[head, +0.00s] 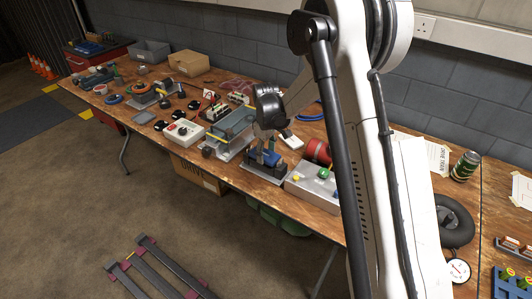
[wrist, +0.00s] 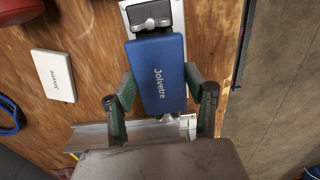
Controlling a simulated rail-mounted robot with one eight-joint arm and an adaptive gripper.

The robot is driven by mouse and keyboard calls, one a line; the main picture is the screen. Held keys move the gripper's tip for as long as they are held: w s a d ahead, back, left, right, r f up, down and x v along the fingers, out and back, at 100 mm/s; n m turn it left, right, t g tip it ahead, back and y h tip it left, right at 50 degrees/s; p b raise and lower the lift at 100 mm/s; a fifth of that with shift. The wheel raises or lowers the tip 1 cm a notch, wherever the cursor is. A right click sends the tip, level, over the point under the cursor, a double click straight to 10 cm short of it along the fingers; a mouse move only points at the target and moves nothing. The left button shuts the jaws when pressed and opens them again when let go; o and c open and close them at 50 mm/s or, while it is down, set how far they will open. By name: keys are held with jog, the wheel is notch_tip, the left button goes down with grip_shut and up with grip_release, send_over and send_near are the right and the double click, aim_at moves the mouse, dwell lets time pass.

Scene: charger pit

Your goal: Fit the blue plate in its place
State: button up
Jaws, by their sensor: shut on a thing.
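The blue plate (wrist: 158,75), lettered in white, lies lengthwise between the two green fingers of my gripper (wrist: 160,88) in the wrist view. The fingers are shut on its long sides. Its far end is close to a dark block on a pale metal base (wrist: 177,14); whether they touch, I cannot tell. In the head view my gripper (head: 267,146) points down over a fixture with a grey base plate (head: 262,172) near the table's front edge. Only a little of the blue plate (head: 270,157) shows there. Its underside and seating are hidden.
A white card-like box (wrist: 53,75) lies left of the plate in the wrist view. A red cylinder (head: 318,152) and a grey box with buttons (head: 311,184) stand right of the fixture. A grey machine (head: 232,131) is close on the left. The table edge (wrist: 238,70) is near.

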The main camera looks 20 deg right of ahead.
aim_at(266, 155)
jog(key=shift+f+b, duration=0.75)
jog(key=shift+f, duration=0.2)
jog(key=o, duration=1.3)
notch_tip(266, 155, up, 12)
